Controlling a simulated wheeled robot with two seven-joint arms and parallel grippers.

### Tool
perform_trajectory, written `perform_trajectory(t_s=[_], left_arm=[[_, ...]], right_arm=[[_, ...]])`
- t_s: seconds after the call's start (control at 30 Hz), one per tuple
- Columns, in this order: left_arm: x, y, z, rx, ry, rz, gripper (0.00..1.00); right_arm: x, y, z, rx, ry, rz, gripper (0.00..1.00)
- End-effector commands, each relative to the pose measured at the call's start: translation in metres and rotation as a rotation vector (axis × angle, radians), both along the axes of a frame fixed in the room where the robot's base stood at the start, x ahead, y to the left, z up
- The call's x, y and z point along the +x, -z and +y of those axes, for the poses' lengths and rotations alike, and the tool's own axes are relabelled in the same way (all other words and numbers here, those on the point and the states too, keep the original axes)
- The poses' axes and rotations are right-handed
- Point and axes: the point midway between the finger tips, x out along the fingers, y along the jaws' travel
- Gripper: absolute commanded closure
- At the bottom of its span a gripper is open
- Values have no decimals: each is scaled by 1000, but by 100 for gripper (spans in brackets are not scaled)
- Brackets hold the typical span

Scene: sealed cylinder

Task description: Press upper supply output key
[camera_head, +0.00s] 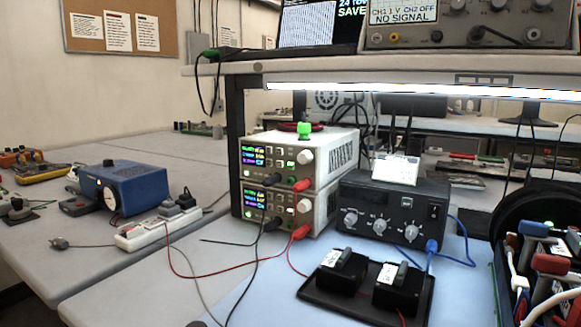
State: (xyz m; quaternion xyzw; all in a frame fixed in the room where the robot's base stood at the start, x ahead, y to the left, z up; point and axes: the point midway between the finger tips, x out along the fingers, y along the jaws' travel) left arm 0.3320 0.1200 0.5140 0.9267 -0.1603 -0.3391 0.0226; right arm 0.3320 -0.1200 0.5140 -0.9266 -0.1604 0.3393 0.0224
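Two bench power supplies are stacked on the table. The upper supply (326,150) has a lit display (253,158) with coloured readings, small keys (280,157) beside it and a round knob (305,157). A red plug (301,185) and a black plug (271,179) are at its lower front. Which small key is the output key is too small to tell. The lower supply (325,207) also has a lit display (262,199) and a knob (304,206), with a small green light near its keys. Neither of my grippers is in view.
A dark box with several knobs (390,210) stands right of the supplies. A black tray (315,291) lies in front. Red and black leads (215,262) cross the front table. A shelf (340,64) hangs above. A power strip (160,228) and a blue device (135,188) are left.

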Motion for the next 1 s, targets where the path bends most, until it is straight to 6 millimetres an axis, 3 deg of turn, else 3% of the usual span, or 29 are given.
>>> perform_trajectory(t_s=[0.3, 0.43, 1.0], left_arm=[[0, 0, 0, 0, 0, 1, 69], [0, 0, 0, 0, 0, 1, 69], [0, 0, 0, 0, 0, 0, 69]], right_arm=[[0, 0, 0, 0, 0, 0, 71], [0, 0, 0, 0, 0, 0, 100], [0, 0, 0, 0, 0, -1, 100]])
